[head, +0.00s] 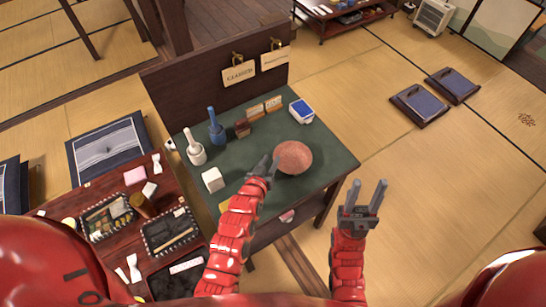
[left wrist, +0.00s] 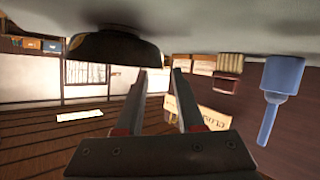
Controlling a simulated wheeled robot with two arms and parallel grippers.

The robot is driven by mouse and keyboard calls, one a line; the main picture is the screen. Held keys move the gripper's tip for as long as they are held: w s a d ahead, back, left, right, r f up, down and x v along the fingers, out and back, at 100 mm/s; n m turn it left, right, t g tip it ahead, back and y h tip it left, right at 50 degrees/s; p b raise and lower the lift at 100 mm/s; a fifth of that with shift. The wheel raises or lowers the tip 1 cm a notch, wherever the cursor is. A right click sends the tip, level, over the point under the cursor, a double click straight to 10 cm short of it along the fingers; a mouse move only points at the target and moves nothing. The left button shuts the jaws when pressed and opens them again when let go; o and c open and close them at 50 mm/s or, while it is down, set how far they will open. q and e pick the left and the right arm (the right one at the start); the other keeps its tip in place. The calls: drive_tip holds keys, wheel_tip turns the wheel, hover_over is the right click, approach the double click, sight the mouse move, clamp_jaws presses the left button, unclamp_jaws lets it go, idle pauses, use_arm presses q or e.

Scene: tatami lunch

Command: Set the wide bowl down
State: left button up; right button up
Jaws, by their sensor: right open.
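The wide bowl (head: 294,157) is reddish brown and stands upright on the green table top (head: 328,170), toward its right side. In the left wrist view, which is upside down, the bowl (left wrist: 112,48) shows as a dark shape with its foot at the table surface. My left gripper (head: 268,163) is just left of the bowl's rim. In the left wrist view its two fingers (left wrist: 159,74) are apart, with the tips close to the rim and no thing clearly held between them. My right gripper (head: 368,196) is open and empty, off the table's right edge.
A blue bottle-like object (head: 216,128), a white one (head: 195,150), a white block (head: 213,179) and a blue-topped box (head: 301,110) stand on the table. A board with a CLOSED sign (head: 238,73) rises behind. A dark red table (head: 118,195) with trays is at left.

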use_arm(q)
drive_tip(key=b+v, duration=0.2)
drive_tip(key=v, duration=0.6)
drive_tip(key=shift+d, duration=0.1)
idle(0.3)
